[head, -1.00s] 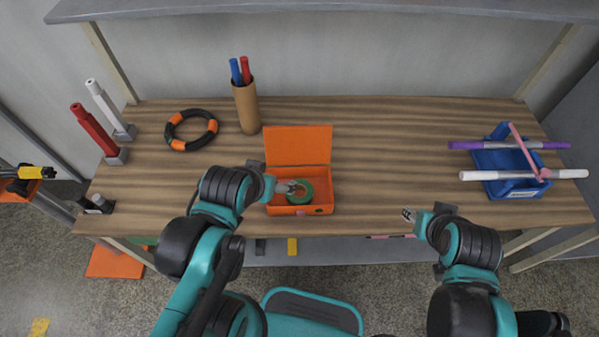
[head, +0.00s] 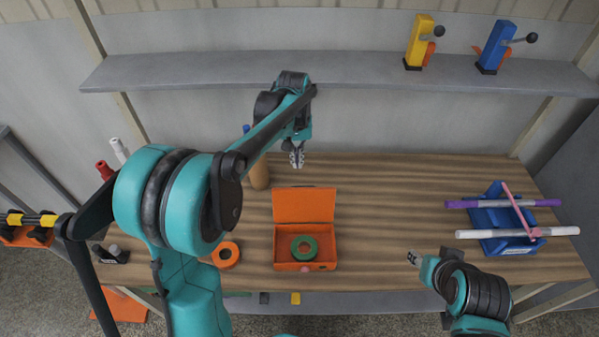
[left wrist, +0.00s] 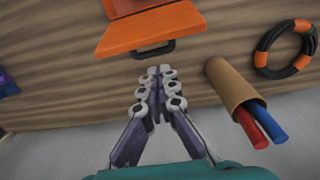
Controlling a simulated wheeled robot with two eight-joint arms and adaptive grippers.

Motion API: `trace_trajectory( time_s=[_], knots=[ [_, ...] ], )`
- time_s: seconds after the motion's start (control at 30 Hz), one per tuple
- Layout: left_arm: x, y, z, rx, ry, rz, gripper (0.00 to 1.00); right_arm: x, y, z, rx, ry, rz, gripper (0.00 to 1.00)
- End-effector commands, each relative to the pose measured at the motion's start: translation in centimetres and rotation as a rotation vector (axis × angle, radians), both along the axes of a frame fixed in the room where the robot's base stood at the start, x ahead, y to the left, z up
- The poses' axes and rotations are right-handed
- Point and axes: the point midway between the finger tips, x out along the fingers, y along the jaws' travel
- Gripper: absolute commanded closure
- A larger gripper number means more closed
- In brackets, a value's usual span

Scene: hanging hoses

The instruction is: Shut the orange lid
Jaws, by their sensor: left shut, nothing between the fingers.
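The orange box (head: 332,243) stands on the table with its orange lid (head: 304,205) raised at the back. A green ring (head: 293,246) lies inside. My left gripper (head: 297,158) is shut and empty, above the table behind the raised lid. In the left wrist view the lid (left wrist: 150,28) shows with a black handle on its edge. The closed fingertips (left wrist: 160,72) appear just below that handle, and I cannot tell whether they touch it. My right gripper (head: 412,258) is over the table's front edge, right of the box; its jaws are too small to read.
A cardboard tube with blue and red sticks (left wrist: 228,82) stands left of my left gripper in the head view. A black-and-orange hoop (left wrist: 262,58) lies beyond it. An orange ring (head: 234,260) lies left of the box. A blue rack (head: 490,246) with rods is at right. A grey shelf (head: 350,72) hangs above.

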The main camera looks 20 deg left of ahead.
Motion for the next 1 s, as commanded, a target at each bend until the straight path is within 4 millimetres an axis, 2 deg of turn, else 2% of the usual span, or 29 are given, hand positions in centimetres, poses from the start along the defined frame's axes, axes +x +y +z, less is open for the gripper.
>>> trace_trajectory(
  time_s=[0.03,0.1,0.3,0.47,0.8,1.0],
  knots=[
    [1.4,0.1,-0.3,-0.002,0.031,0.012,1.00,0.0,0.0,1.0,0.000,0.000,0.000,0.60],
    [2.6,0.1,-1.2,-0.004,0.071,0.029,1.00,0.0,0.0,1.5,0.000,0.000,0.000,0.60],
    [4.3,0.3,-3.1,-0.006,0.141,0.058,1.00,0.0,0.0,2.2,0.000,0.000,0.000,0.60],
    [4.5,0.3,-4.4,-0.006,0.150,0.062,1.00,0.0,0.0,2.1,0.000,0.000,0.000,0.60],
    [3.7,0.1,-10.3,-0.006,0.149,0.061,1.00,0.0,0.0,1.0,0.000,0.000,0.000,0.60],
    [3.4,0.0,-12.8,-0.006,0.149,0.061,1.00,0.0,0.0,0.6,0.000,0.000,0.000,0.60]
  ],
)
